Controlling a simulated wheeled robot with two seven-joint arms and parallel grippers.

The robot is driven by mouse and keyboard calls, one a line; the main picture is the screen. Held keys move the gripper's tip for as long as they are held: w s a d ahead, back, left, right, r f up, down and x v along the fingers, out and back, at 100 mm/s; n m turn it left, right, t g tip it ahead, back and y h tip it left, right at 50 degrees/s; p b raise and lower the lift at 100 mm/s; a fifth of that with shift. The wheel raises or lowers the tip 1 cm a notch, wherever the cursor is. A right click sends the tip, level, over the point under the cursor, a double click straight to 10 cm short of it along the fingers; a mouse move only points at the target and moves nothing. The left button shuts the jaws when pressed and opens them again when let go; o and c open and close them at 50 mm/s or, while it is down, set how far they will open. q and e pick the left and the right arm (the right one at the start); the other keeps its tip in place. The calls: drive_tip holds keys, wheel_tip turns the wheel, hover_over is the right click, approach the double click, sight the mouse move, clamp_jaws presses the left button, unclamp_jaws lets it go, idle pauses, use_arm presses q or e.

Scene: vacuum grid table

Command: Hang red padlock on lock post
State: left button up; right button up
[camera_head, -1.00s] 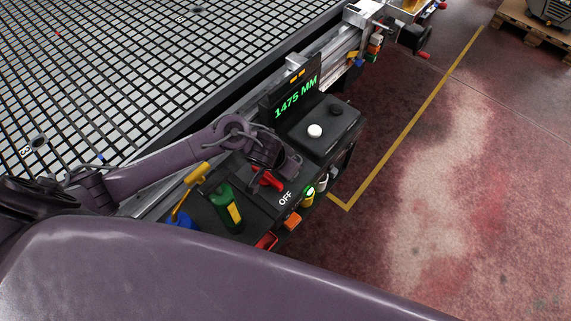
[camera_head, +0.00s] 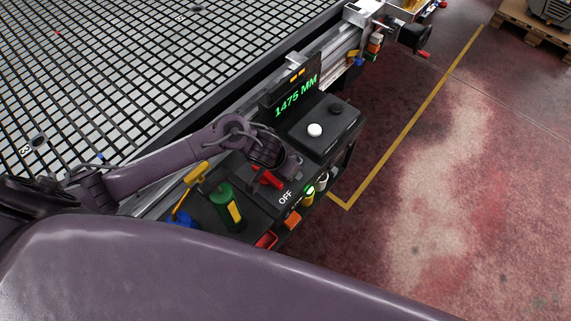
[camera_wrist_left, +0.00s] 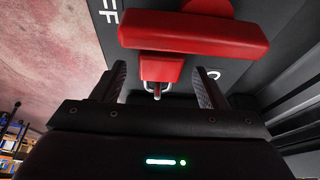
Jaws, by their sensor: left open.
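In the left wrist view my left gripper (camera_wrist_left: 160,72) is open, one finger on each side of a small red block with a metal loop (camera_wrist_left: 163,67). This looks like the red padlock; neither finger visibly touches it. Something small shows inside the loop, but I cannot tell whether it is the lock post. A larger red switch handle (camera_wrist_left: 195,34) lies just beyond. In the head view the handle (camera_head: 266,178) shows beside the OFF label, under my left wrist. The fingers and padlock cannot be made out there. My right gripper is out of view.
The black control box (camera_head: 325,130) with a white knob and the 1475 MM display (camera_head: 296,98) stands close behind the wrist. A green bottle-like item (camera_head: 225,205) and an orange item (camera_head: 292,218) are near.

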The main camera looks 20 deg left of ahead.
use_arm(q)
drive_tip(key=p+v, duration=0.2)
drive_tip(key=v, duration=0.5)
drive_tip(key=shift+r+p, duration=0.25)
drive_tip(key=shift+p, duration=0.1)
drive_tip(key=shift+d, duration=0.1)
